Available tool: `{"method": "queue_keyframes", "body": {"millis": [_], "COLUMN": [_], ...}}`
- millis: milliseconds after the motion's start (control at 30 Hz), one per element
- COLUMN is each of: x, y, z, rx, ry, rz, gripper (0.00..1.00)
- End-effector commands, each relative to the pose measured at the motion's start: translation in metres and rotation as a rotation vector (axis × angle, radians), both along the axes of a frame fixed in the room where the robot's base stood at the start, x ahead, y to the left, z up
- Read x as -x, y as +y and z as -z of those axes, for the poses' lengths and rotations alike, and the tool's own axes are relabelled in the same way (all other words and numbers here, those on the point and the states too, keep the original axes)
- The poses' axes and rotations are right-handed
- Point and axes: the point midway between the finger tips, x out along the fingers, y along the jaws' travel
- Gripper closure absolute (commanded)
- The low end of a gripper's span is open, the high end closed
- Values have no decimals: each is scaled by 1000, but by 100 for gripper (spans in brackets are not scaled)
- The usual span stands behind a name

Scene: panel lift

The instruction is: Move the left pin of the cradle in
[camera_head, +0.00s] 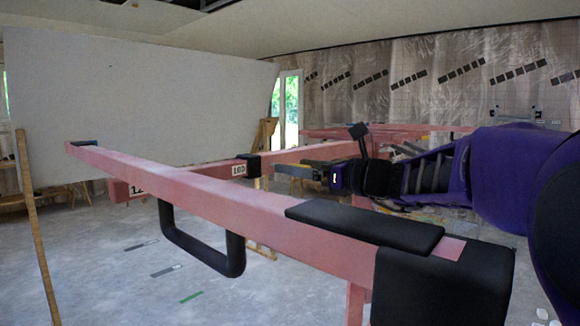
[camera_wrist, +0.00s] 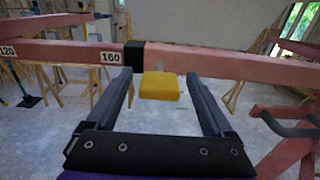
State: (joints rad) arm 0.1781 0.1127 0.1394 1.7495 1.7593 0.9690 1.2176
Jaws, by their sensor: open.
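The cradle is a frame of pink-red beams (camera_head: 215,195). Its crossbar (camera_wrist: 230,66) carries a black collar (camera_wrist: 134,56) and a white label reading 160; the collar also shows in the head view (camera_head: 247,166). A yellow block (camera_wrist: 160,86) shows in front of the crossbar in the wrist view, just right of the collar; it looks like the pin's grip, but its shaft is not clearly seen. My gripper (camera_wrist: 158,80) is open, with one finger on each side of the yellow block and a gap on both sides. In the head view my gripper (camera_head: 282,170) points left near the crossbar.
A large pale panel (camera_head: 140,105) stands behind the cradle at the left. A black loop handle (camera_head: 205,250) hangs under the near beam, and black pads (camera_head: 365,226) cover its near end. Wooden trestles (camera_wrist: 92,88) stand beyond the crossbar. The grey floor (camera_head: 120,285) is mostly clear.

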Motion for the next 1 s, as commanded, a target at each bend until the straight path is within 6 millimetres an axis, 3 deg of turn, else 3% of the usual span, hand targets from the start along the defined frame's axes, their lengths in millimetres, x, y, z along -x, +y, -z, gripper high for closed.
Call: {"method": "queue_keyframes", "body": {"millis": [433, 900, 1000], "x": [1, 1, 1], "y": [1, 1, 1], "z": [0, 0, 0], "rx": [0, 0, 0], "ry": [0, 0, 0], "rz": [1, 0, 0], "gripper": [16, 100, 100]}}
